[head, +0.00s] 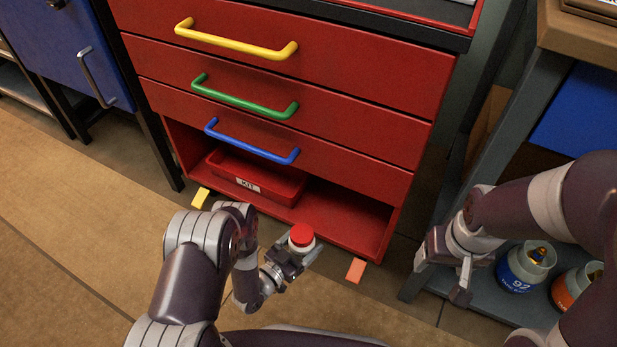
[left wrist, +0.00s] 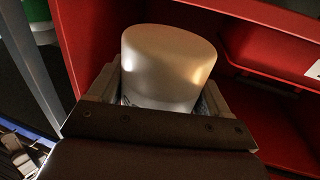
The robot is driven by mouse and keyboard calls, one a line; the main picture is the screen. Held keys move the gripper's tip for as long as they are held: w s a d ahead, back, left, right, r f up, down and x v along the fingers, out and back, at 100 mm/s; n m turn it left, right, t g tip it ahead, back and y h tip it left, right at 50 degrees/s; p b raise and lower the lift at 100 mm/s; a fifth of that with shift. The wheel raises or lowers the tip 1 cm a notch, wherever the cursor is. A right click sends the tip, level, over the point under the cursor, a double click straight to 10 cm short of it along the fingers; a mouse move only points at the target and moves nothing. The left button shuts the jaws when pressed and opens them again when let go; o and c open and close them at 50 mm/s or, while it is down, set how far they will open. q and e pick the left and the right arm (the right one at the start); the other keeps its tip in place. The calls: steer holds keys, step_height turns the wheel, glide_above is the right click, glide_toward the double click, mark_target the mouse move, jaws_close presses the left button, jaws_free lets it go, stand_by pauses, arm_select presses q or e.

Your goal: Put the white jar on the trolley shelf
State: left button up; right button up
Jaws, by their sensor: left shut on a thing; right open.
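The white jar with a red lid (head: 302,236) is held in my left gripper (head: 296,259), just in front of the red trolley. In the left wrist view the jar's pale body (left wrist: 168,65) fills the space between the fingers of my left gripper (left wrist: 155,100); the red lid does not show there. The trolley shelf (head: 335,222) is the open red bay under the drawers, with bare floor on its right side. My right gripper (head: 438,277) is open and empty, to the right of the trolley.
A red tray labelled KIT (head: 257,181) stands in the left part of the shelf. Drawers with yellow, green and blue handles (head: 252,141) are shut above it.

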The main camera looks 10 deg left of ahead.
arm_select(q)
steer(key=b+x, duration=0.2)
steer(key=x, duration=0.3)
steer(key=b+x, duration=0.3)
steer(key=x, duration=0.1)
steer(key=f+b+x, duration=0.1)
steer(key=b+x, duration=0.1)
steer(key=x, duration=0.3)
steer(key=shift+w+d, duration=0.15)
steer(key=shift+d, duration=0.35)
steer(key=w+d+b, duration=0.1)
steer(key=b, duration=0.1)
steer(key=w+f+b, duration=0.1)
steer(key=b, duration=0.1)
steer(key=shift+w+d, duration=0.4)
steer(key=shift+r, duration=0.3)
steer(key=shift+f, duration=0.2)
steer(key=o, duration=1.1)
steer(key=shift+r, duration=0.15)
